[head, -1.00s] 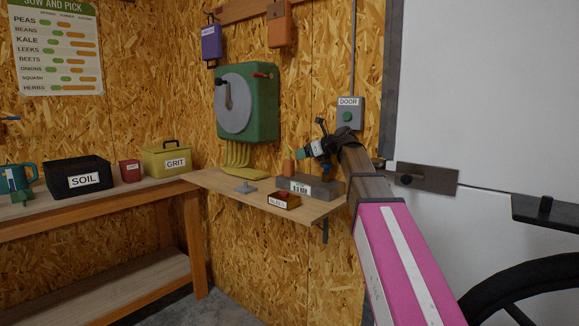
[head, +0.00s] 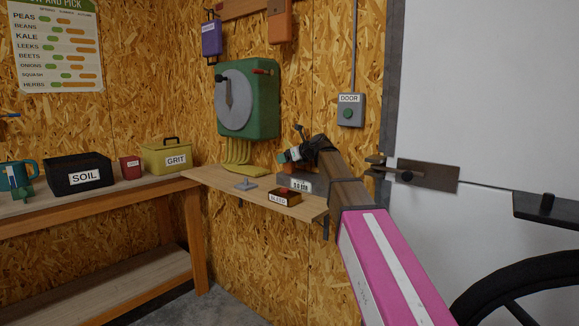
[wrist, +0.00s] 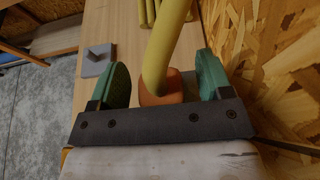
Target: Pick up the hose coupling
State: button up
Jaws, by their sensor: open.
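The hose coupling (wrist: 160,98) is an orange, block-like end on a thick yellow hose (wrist: 170,40) in the wrist view. My gripper (wrist: 162,68) is open, with a green finger on each side of the coupling and gaps between. I cannot tell whether the coupling touches anything below it. In the head view my gripper (head: 291,156) is over the back of the small wall shelf, and the coupling is mostly hidden around it.
The shelf (head: 225,188) holds a grey box (head: 296,182), a small labelled tray (head: 284,199) and a grey plate with a peg (head: 245,184). A green hose reel (head: 262,105) hangs above.

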jog(key=shift+w+a+f, duration=0.2)
jog(key=shift+w+a, duration=0.1)
jog(key=shift+a, duration=0.05)
jog(key=c, duration=1)
jog(key=shift+c, duration=0.2)
jog(key=shift+r, duration=0.1)
